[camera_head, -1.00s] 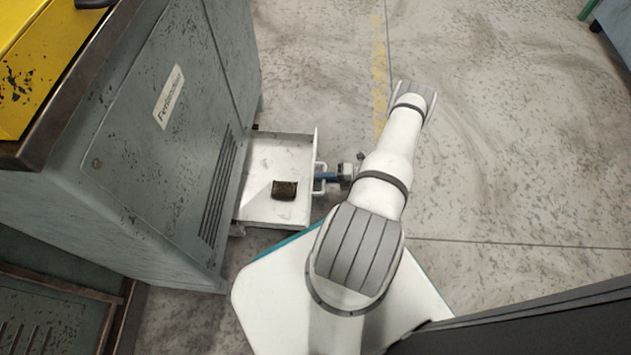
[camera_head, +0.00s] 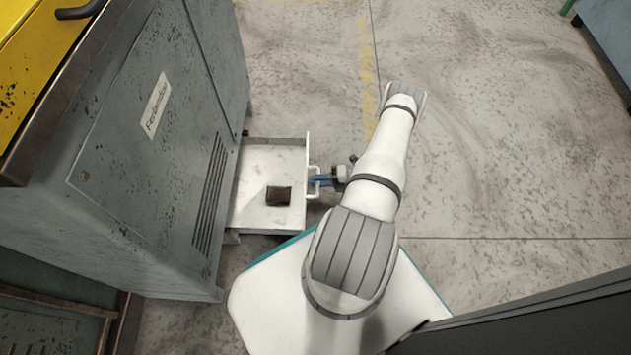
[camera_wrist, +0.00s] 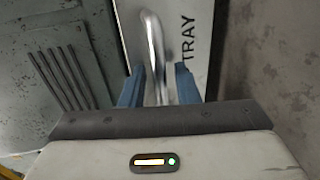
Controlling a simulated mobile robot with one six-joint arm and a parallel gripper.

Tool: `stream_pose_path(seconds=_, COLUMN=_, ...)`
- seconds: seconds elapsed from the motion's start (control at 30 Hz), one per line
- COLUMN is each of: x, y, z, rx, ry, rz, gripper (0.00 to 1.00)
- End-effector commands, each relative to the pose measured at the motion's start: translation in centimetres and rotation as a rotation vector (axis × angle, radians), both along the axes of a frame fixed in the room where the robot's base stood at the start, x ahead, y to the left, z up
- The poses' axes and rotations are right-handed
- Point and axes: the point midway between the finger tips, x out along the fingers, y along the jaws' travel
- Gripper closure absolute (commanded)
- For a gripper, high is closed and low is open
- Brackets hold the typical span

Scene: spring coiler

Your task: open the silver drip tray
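The silver drip tray (camera_head: 252,162) stands pulled out of the lower part of the grey cabinet, showing its pale inside. A loop handle (camera_head: 316,170) is on its front. In the wrist view the shiny handle (camera_wrist: 152,45) runs between my blue fingers, and the tray's front (camera_wrist: 187,15) shows the letters "TRAY". My gripper (camera_head: 313,180) is at the handle from the right. In the wrist view my gripper (camera_wrist: 160,75) looks open, its fingers apart on either side of the bar with some space; contact is hard to judge.
A small dark brown block (camera_head: 279,195) lies in the tray. The grey cabinet (camera_head: 145,175) with vent slots fills the left, with a yellow part (camera_head: 35,60) on top. The concrete floor (camera_head: 500,150) to the right is clear. A dark panel (camera_head: 540,320) is at lower right.

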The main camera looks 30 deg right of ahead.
Motion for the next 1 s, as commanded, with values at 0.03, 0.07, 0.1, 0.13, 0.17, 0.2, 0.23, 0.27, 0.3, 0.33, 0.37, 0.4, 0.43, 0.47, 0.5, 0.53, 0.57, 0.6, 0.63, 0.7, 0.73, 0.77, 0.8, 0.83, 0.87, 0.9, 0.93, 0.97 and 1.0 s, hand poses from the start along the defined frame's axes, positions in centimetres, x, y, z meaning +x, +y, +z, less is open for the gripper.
stream_pose_path(seconds=0.03, x=-0.2, y=-0.5, z=0.2, rx=0.000, ry=-0.001, rz=-0.003, gripper=0.72)
stream_pose_path(seconds=0.07, x=-0.4, y=-0.8, z=0.3, rx=-0.001, ry=-0.001, rz=-0.005, gripper=0.72)
stream_pose_path(seconds=0.1, x=-0.7, y=-1.3, z=0.5, rx=-0.001, ry=-0.001, rz=-0.005, gripper=0.72)
stream_pose_path(seconds=0.13, x=-1.0, y=-1.7, z=0.6, rx=-0.001, ry=-0.002, rz=-0.005, gripper=0.72)
stream_pose_path(seconds=0.17, x=-1.3, y=-2.2, z=0.8, rx=-0.001, ry=-0.002, rz=-0.007, gripper=0.72)
stream_pose_path(seconds=0.2, x=-1.7, y=-2.7, z=0.9, rx=-0.001, ry=-0.002, rz=-0.006, gripper=0.72)
stream_pose_path(seconds=0.23, x=-2.0, y=-3.2, z=1.0, rx=-0.001, ry=-0.001, rz=-0.006, gripper=0.72)
stream_pose_path(seconds=0.27, x=-2.3, y=-3.6, z=1.1, rx=-0.001, ry=-0.001, rz=-0.005, gripper=0.72)
stream_pose_path(seconds=0.3, x=-2.6, y=-4.1, z=1.2, rx=-0.002, ry=-0.001, rz=-0.004, gripper=0.72)
stream_pose_path(seconds=0.33, x=-2.9, y=-4.5, z=1.3, rx=-0.002, ry=-0.001, rz=-0.004, gripper=0.72)
stream_pose_path(seconds=0.37, x=-3.1, y=-4.8, z=1.4, rx=-0.001, ry=0.000, rz=-0.003, gripper=0.72)
stream_pose_path(seconds=0.4, x=-3.4, y=-5.2, z=1.4, rx=0.000, ry=0.000, rz=-0.002, gripper=0.72)
stream_pose_path(seconds=0.43, x=-3.5, y=-5.5, z=1.5, rx=0.000, ry=-0.001, rz=-0.003, gripper=0.72)
stream_pose_path(seconds=0.47, x=-3.7, y=-5.7, z=1.5, rx=0.000, ry=0.000, rz=-0.002, gripper=0.72)
stream_pose_path(seconds=0.5, x=-3.8, y=-5.9, z=1.6, rx=0.000, ry=0.000, rz=-0.001, gripper=0.72)
stream_pose_path(seconds=0.53, x=-3.9, y=-6.0, z=1.6, rx=0.000, ry=0.000, rz=0.000, gripper=0.72)
stream_pose_path(seconds=0.57, x=-4.0, y=-6.0, z=1.6, rx=0.001, ry=-0.001, rz=0.000, gripper=0.72)
stream_pose_path(seconds=0.6, x=-4.0, y=-6.1, z=1.6, rx=0.001, ry=0.000, rz=0.001, gripper=0.72)
stream_pose_path(seconds=0.63, x=-4.0, y=-6.1, z=1.6, rx=0.001, ry=0.000, rz=0.001, gripper=0.72)
stream_pose_path(seconds=0.7, x=-4.0, y=-6.1, z=1.5, rx=0.001, ry=0.000, rz=0.001, gripper=0.72)
stream_pose_path(seconds=0.73, x=-4.0, y=-6.1, z=1.5, rx=0.001, ry=0.000, rz=0.001, gripper=0.72)
stream_pose_path(seconds=0.77, x=-4.0, y=-6.1, z=1.5, rx=0.001, ry=0.000, rz=0.001, gripper=0.72)
stream_pose_path(seconds=0.8, x=-4.0, y=-6.1, z=1.5, rx=0.001, ry=0.000, rz=0.001, gripper=0.72)
stream_pose_path(seconds=0.83, x=-4.0, y=-6.1, z=1.5, rx=0.001, ry=0.000, rz=0.001, gripper=0.72)
stream_pose_path(seconds=0.87, x=-4.0, y=-6.1, z=1.5, rx=0.001, ry=0.000, rz=0.001, gripper=0.72)
stream_pose_path(seconds=0.9, x=-4.0, y=-6.1, z=1.5, rx=0.001, ry=0.000, rz=0.001, gripper=0.72)
stream_pose_path(seconds=0.93, x=-4.0, y=-6.1, z=1.5, rx=0.001, ry=0.001, rz=0.001, gripper=0.72)
stream_pose_path(seconds=0.97, x=-4.0, y=-6.1, z=1.5, rx=0.001, ry=0.001, rz=0.001, gripper=0.72)
stream_pose_path(seconds=1.0, x=-4.0, y=-6.1, z=1.5, rx=0.001, ry=0.001, rz=0.001, gripper=0.72)
